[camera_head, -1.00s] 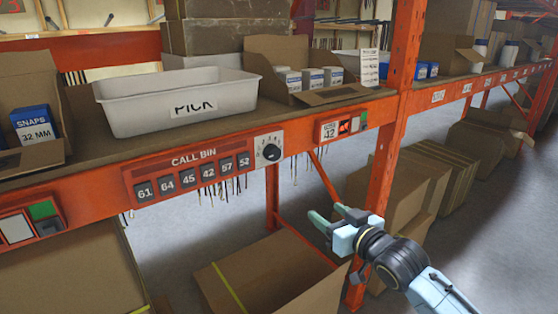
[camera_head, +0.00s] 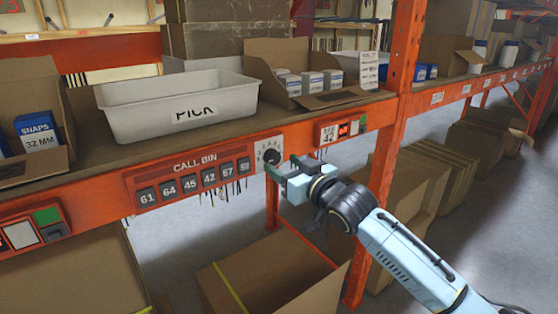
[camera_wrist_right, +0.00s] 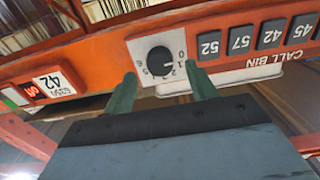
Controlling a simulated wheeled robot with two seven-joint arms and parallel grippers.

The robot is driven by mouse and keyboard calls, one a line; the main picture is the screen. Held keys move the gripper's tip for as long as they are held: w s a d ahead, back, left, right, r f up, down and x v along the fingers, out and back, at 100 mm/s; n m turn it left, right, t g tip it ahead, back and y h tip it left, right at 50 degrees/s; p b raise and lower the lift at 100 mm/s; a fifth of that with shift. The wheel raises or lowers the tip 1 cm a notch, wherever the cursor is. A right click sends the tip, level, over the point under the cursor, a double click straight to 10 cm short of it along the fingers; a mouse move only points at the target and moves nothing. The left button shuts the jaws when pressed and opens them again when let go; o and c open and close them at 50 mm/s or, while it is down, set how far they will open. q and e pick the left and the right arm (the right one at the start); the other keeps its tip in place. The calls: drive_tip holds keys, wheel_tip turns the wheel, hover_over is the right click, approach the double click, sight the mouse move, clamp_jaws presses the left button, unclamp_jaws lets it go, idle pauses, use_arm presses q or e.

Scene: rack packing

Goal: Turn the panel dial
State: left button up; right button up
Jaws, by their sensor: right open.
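The panel dial is a black round knob (camera_head: 271,156) on a pale numbered plate, set in the orange shelf beam. In the right wrist view the dial (camera_wrist_right: 160,60) shows whole, with its white mark and the numbers around it. My right gripper (camera_head: 283,166) is open just in front of the dial, at its lower right in the head view. In the right wrist view its two green fingertips (camera_wrist_right: 158,84) stand apart, below the left and right sides of the knob. I cannot tell whether they touch the plate. My left gripper is not in view.
The call bin panel (camera_head: 192,181) with several numbered buttons is left of the dial. A small display box marked 42 (camera_head: 340,130) is to its right. A white pick tray (camera_head: 180,100) stands on the shelf above. The orange upright post (camera_head: 401,85) is at the right.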

sight(272, 157)
drive_tip(key=shift+x, duration=1.45)
drive_tip(key=shift+c, duration=0.4)
drive_tip(key=c, duration=0.9)
